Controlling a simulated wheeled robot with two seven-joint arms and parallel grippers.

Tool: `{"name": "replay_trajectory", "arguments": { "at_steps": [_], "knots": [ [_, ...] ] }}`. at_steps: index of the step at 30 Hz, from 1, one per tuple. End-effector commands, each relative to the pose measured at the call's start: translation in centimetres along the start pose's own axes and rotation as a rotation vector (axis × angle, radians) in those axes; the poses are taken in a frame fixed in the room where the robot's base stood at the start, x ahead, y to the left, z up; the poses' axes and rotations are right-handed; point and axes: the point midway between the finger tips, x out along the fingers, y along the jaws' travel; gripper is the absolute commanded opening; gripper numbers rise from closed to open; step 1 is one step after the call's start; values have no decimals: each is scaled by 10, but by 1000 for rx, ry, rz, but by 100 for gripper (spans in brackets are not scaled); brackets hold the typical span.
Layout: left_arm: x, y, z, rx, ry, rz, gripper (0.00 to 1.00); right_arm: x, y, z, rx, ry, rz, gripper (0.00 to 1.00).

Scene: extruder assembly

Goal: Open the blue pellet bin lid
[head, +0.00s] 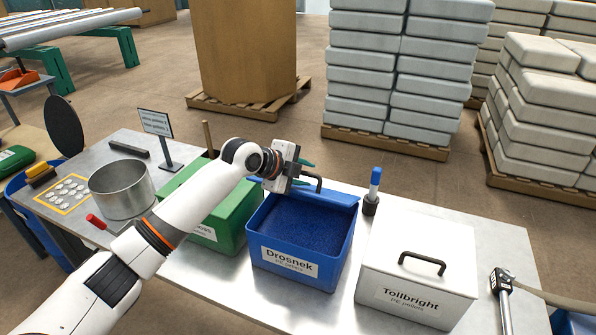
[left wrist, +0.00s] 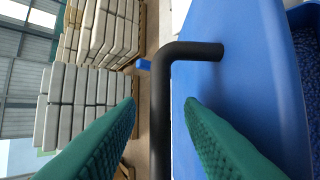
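The blue pellet bin (head: 296,272), labelled Drosnek, stands on the table with blue pellets (head: 298,228) showing inside. Its blue lid (head: 338,197) is raised at the bin's far edge, with the pellets uncovered. The lid also fills the right of the left wrist view (left wrist: 245,85). Its black bent handle (head: 314,180) is on the lid's far side, and in the left wrist view the handle bar (left wrist: 161,115) runs between my green fingers. My left gripper (head: 305,173) is open around the handle, with visible gaps beside the bar. My right gripper is in neither view.
A green bin (head: 228,222) stands left of the blue bin, partly behind my left arm. A closed white bin (head: 420,265), labelled Tollbright, stands to the right. A blue-topped item in a dark holder (head: 371,200) stands behind them. A metal pot (head: 122,190) is at left.

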Motion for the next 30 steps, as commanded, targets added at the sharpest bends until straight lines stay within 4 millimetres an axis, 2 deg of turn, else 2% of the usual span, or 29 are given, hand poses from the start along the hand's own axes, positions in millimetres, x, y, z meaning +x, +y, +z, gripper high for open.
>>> {"name": "replay_trajectory", "arguments": {
  "at_steps": [5,12,18,24,30],
  "knots": [
    [-18,0,-2,0,1,3,34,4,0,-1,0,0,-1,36],
    [-68,-1,-2,3,3,3,34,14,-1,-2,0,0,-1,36],
    [-103,0,-1,1,2,3,34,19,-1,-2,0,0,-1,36],
    [-118,0,0,1,0,1,34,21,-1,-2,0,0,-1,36],
    [-119,0,0,0,0,1,34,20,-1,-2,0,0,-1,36]
  ]
}}
